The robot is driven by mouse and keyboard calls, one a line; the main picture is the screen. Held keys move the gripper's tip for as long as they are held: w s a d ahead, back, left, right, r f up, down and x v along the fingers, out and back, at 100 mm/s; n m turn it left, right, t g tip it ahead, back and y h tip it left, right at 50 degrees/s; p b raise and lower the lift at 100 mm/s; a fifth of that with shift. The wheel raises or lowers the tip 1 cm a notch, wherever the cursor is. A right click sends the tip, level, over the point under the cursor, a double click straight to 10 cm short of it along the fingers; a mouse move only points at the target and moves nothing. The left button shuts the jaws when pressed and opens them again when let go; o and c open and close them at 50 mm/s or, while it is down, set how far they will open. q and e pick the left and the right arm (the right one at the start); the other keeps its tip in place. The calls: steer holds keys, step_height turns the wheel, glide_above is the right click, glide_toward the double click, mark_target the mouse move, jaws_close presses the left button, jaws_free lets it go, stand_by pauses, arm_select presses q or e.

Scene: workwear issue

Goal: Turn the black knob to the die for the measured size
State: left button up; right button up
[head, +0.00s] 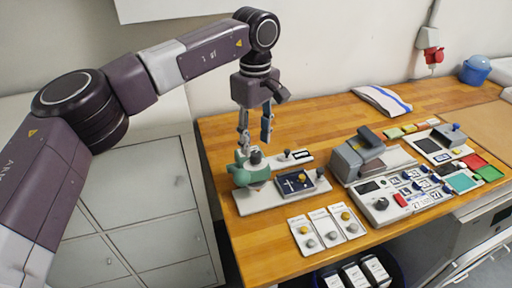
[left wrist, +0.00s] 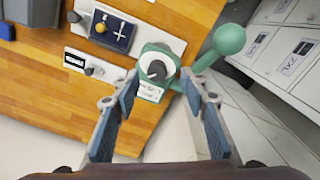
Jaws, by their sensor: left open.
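A green device (head: 250,174) with a dark knob (head: 256,157) on top stands at the left of the wooden table. In the left wrist view the dark knob (left wrist: 156,70) sits in the middle of a pale disc (left wrist: 146,62), with a small printed label beside it. My left gripper (head: 255,138) points down, open and empty, above the green device. In the left wrist view its fingers (left wrist: 158,98) are on either side of the knob's line, apart from it. My right gripper is not seen.
A dark blue panel with a cross mark (head: 295,183) adjoins the green device. The grey machine (head: 360,157) stands to the right, with labelled tiles and blue knobs beside it. White cards with round knobs (head: 327,227) lie in front. The wood behind is mostly clear.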

mark_target(256, 153)
arm_select(q)
steer(key=f, duration=0.3)
steer(key=shift+w+p, duration=0.3)
steer(key=shift+f, duration=0.55)
jaws_close()
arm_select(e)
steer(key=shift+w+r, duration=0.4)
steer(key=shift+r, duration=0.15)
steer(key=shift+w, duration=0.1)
